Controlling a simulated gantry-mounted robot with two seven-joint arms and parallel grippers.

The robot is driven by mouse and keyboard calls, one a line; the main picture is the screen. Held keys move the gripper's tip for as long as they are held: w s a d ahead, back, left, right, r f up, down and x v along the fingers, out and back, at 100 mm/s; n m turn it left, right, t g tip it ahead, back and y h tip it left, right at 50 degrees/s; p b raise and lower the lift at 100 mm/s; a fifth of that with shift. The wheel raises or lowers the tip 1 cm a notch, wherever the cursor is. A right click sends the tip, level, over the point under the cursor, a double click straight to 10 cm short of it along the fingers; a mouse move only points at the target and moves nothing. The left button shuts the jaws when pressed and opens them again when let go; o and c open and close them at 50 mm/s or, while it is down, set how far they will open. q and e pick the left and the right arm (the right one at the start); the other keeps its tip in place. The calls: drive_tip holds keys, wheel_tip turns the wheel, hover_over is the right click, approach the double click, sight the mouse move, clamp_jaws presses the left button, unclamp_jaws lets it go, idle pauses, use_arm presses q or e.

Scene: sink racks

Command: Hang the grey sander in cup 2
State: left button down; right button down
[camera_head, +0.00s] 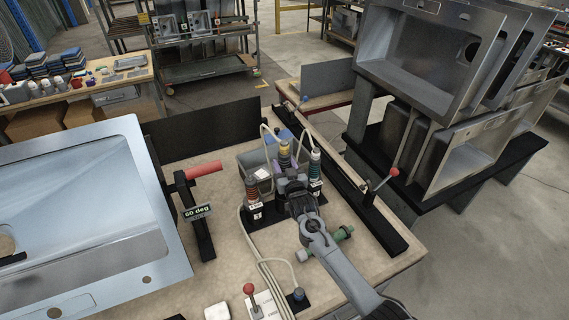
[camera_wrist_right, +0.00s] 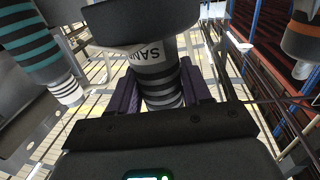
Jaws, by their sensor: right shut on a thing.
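My right gripper (camera_head: 290,174) is among the tool stands on the bench. In the right wrist view its purple fingers (camera_wrist_right: 160,95) are shut on the grey sander (camera_wrist_right: 158,78), which has black bands and a partly hidden label. In the head view my gripper covers most of it. An orange-banded tool (camera_head: 252,190) stands in a labelled black holder to the left. A teal-banded tool (camera_head: 316,160) stands to the right. A yellow-topped part (camera_head: 284,148) shows just behind my gripper. I cannot tell which cup is number 2, or whether the sander is seated. My left gripper is not in view.
A steel sink (camera_head: 90,215) lies at left beside a red-handled stand (camera_head: 203,170). A grey bin (camera_head: 258,170) is behind the tools. A red-knobbed lever (camera_head: 382,183) stands at right. Hoses run along the bench.

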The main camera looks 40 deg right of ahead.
drive_tip(key=shift+f+b, duration=1.45)
drive_tip(key=shift+f, duration=0.9)
drive_tip(key=shift+f+b, duration=0.3)
drive_tip(key=shift+f, duration=0.15)
drive_tip(key=shift+w, duration=0.1)
drive_tip(key=shift+f, duration=0.25)
